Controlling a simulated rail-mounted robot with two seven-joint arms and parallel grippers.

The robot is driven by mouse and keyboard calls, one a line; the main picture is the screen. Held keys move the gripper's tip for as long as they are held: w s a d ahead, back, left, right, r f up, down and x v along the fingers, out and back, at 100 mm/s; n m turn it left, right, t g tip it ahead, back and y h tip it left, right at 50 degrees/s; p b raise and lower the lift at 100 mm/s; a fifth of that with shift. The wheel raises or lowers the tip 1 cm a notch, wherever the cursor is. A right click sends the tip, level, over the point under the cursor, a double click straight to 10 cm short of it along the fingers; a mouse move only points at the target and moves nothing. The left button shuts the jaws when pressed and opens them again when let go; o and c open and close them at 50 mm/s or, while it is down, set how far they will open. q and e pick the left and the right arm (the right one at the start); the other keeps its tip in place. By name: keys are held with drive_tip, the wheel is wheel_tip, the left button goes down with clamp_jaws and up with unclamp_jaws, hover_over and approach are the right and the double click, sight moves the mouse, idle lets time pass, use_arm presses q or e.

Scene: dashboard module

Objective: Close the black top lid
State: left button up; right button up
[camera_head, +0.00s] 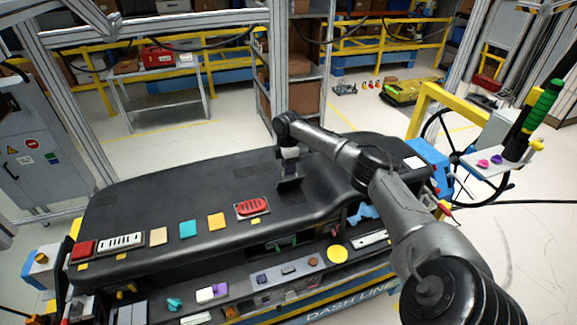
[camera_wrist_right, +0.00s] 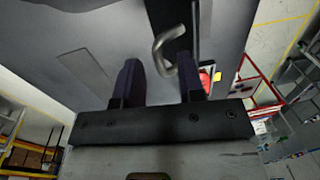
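The long black dashboard module (camera_head: 190,199) fills the middle of the head view. My right arm reaches over it from the lower right, and my right gripper (camera_head: 289,174) points down at its top. A small dark flat piece (camera_head: 289,185) shows at the gripper's end; I cannot tell whether it is the black top lid or part of the gripper. In the right wrist view, the right gripper (camera_wrist_right: 160,85) is open, its two dark fingers apart. A grey metal hook (camera_wrist_right: 165,55) shows between them, beside a black strip (camera_wrist_right: 168,14). Contact is unclear. My left gripper is not in view.
A red button piece (camera_head: 252,207) and coloured squares line the module's front edge. A lower shelf (camera_head: 230,306) holds small parts. A steering wheel (camera_head: 447,137) stands at the right. The module's left top is clear.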

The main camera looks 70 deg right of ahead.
drive_tip(key=shift+f, duration=0.3)
clamp_jaws()
idle(0.4)
